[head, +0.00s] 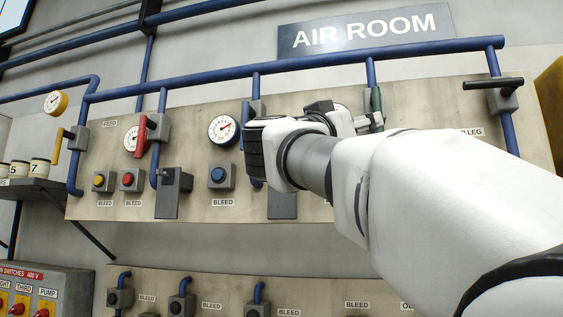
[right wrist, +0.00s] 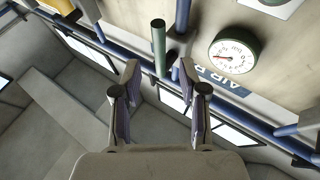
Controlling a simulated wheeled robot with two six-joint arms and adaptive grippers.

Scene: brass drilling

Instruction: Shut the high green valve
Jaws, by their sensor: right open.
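The high green valve has a dark green bar handle (head: 376,101), upright in line with the blue pipe above it in the head view. Its lower end and valve body are partly hidden by my right gripper (head: 361,121). In the right wrist view the green handle (right wrist: 159,47) stands just beyond and between the fingertips of my right gripper (right wrist: 160,82). The two fingers are open, one on each side, with nothing held; I cannot tell whether one touches the handle. My left gripper is not in view.
A black-handled valve (head: 493,84) is at the right, with its handle level. A red handle (head: 141,134) and a yellow handle (head: 57,146) are to the left. A green-rimmed gauge (right wrist: 236,52) is near the fingers. A blue pipe (head: 300,66) runs above the panel.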

